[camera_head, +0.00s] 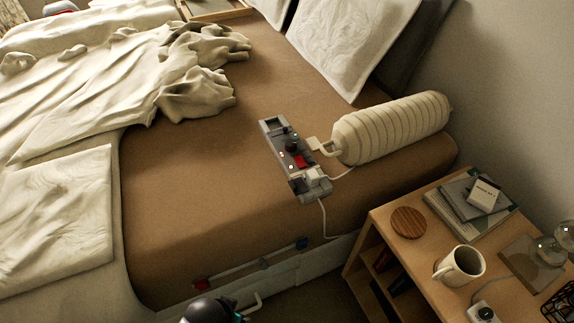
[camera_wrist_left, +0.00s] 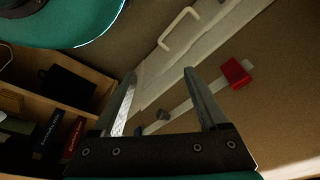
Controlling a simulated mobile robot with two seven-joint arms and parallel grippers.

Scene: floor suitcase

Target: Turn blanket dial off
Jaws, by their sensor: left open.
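A grey control unit (camera_head: 294,165) lies on the brown bed near its right edge. It carries black knobs (camera_head: 291,147), a red part and small lights. Which knob is the blanket dial, and its setting, I cannot tell. My left gripper (camera_wrist_left: 160,76) is open with nothing between its fingers in the left wrist view. The strip also shows low on the bed's side in the head view (camera_head: 240,270). My right gripper is not in view.
A cream ribbed roll (camera_head: 392,128) lies right of the unit, and a cable hangs from the unit over the bed's edge. A wooden nightstand (camera_head: 385,212) holds a mug (camera_head: 460,266), books and a round coaster (camera_head: 408,222). A white handle (camera_wrist_left: 180,30) projects near the strip.

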